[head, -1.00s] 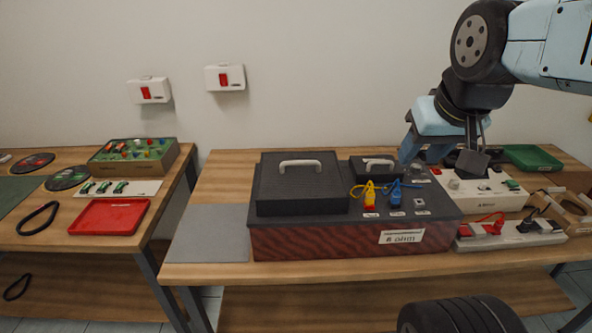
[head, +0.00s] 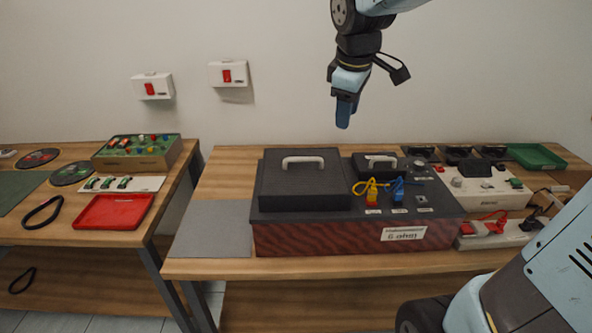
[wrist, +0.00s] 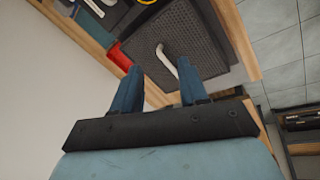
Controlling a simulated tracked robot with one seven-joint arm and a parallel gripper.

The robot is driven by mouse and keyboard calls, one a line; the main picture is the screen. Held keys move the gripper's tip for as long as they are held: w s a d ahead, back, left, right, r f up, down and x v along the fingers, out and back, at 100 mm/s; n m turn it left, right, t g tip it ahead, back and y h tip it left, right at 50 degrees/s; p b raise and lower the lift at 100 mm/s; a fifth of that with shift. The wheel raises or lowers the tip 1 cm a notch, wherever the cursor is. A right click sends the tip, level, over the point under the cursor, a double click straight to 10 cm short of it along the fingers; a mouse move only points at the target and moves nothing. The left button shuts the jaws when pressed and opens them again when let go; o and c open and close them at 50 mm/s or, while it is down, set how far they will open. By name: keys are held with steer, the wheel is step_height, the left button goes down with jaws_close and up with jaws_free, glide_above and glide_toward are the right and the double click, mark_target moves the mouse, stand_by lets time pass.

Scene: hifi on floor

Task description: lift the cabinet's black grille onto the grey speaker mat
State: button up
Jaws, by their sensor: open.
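The black grille (head: 303,184) is a flat dark panel with a light handle (head: 303,161) on top. It lies on the left part of the cabinet's (head: 330,236) top face. The grey speaker mat (head: 212,230) lies flat and bare on the table, just left of the cabinet. My gripper (head: 343,121) is open and empty, pointing down in the air above and behind the cabinet. In the wrist view its two blue fingers (wrist: 158,85) stand apart, with the grille (wrist: 192,35) and its handle (wrist: 167,60) beyond them.
A smaller black panel with a handle (head: 381,161), a yellow plug (head: 371,194) and a blue plug (head: 398,192) sit on the cabinet's right part. White power strips (head: 486,185) and a green tray (head: 536,156) stand further right. A second table with a red tray (head: 112,211) is at left.

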steer(key=w+a+f+n+g, duration=0.1)
steer(key=w+a+f+n, duration=0.2)
steer(key=w+a+n, duration=0.3)
glide_toward(303, 171)
steer(key=w+f, duration=0.1)
steer(key=f, duration=0.1)
steer(key=w+f, duration=0.1)
steer(key=w+d+f, duration=0.1)
steer(key=f, duration=0.1)
steer(key=shift+f, duration=0.3)
jaws_close()
stand_by(0.4)
steer(key=shift+w, duration=0.1)
stand_by(0.9)
